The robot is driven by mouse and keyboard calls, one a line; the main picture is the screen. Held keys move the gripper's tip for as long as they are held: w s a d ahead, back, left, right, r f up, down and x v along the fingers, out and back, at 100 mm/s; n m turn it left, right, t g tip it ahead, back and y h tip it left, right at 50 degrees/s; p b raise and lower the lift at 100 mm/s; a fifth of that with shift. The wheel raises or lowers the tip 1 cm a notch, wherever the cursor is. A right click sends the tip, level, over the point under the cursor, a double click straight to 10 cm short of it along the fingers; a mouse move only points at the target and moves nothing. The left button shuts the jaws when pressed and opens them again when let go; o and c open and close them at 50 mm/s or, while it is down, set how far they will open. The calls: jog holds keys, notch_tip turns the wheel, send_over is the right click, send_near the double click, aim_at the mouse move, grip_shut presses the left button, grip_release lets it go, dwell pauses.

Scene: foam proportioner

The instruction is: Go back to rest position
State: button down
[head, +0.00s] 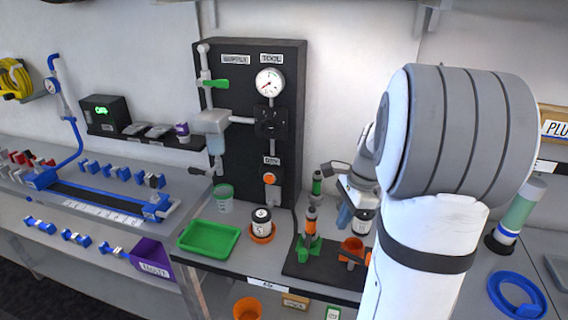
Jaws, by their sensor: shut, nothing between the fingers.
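My arm fills the right side of the head view, with its large grey-banded joint in front of the wall. My gripper (345,215) points down at the arm's far end, partly covered by my own arm links. It is shut and empty. It is just above and behind the dark stand (310,268) on the bench, between an orange-and-green tool (310,232) and a white jar with a dark label (362,222). Whether it touches either of them cannot be told.
A black panel (235,150) with a gauge (269,82) stands behind. A green tray (208,238), a green cup (223,196) and a lidded jar (262,222) sit left of the stand.

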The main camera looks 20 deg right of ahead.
jog(key=s+a+r+n+t+h, duration=0.1)
jog(key=s+a+r+n, duration=0.1)
jog(key=s+a+n, duration=0.4)
jog(key=s+a+r+n+t+h, duration=0.1)
jog(key=s+a+r+n, duration=0.1)
jog(key=s+a+n, duration=0.4)
jog(key=shift+a+r+n+t+h, duration=0.35)
jog(key=shift+a+n, duration=1.95)
jog(key=shift+n, duration=1.4)
jog(key=shift+s, duration=0.1)
